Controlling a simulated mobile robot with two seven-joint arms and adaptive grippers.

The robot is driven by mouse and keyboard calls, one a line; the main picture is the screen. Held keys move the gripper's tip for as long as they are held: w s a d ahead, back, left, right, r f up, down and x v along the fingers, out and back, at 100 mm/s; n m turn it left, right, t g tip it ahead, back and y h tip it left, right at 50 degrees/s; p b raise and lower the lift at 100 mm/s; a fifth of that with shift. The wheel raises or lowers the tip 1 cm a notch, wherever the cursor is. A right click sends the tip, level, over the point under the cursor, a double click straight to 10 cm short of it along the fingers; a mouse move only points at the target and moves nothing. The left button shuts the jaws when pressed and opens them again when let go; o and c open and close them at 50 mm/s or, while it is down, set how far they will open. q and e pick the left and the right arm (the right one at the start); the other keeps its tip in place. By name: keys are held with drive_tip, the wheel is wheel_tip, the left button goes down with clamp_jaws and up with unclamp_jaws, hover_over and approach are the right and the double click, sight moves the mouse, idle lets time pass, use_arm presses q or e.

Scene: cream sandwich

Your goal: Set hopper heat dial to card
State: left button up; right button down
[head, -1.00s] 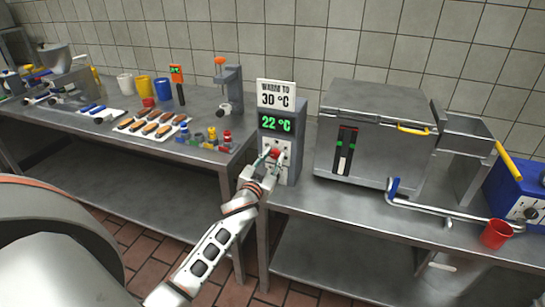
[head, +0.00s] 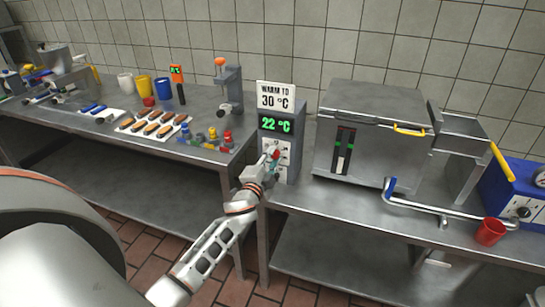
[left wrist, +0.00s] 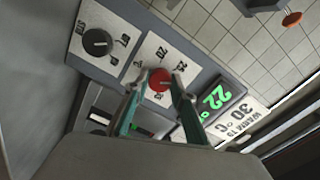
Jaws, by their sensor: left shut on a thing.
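The control box (head: 293,162) stands at the left end of the right-hand counter. Its card (head: 276,96) reads "WARM TO 30 °C", and its green display (head: 276,125) reads 22 °C. My left gripper (head: 271,158) is at the front of the box, shut on the red dial. In the left wrist view, the red dial (left wrist: 159,80) with a pale pointer line sits between my left fingertips (left wrist: 156,87), on a white numbered plate (left wrist: 151,52). A separate black dial (left wrist: 97,42) sits on another white plate. My right gripper is not in view.
A large metal hopper box (head: 372,130) stands right of the control box. A blue-handled bar (head: 415,208) and a red cup (head: 491,231) are near the counter front. On the left counter, a tray of brown pieces (head: 153,126) and several coloured bottles stand.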

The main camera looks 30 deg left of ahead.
use_arm(q)
drive_tip(key=m, duration=0.6)
drive_tip(key=shift+p, duration=0.35)
drive_tip(key=shift+m, duration=0.3)
drive_tip(key=o, duration=1.1)
drive_tip(key=shift+s, duration=0.1)
drive_tip(key=v, duration=1.2)
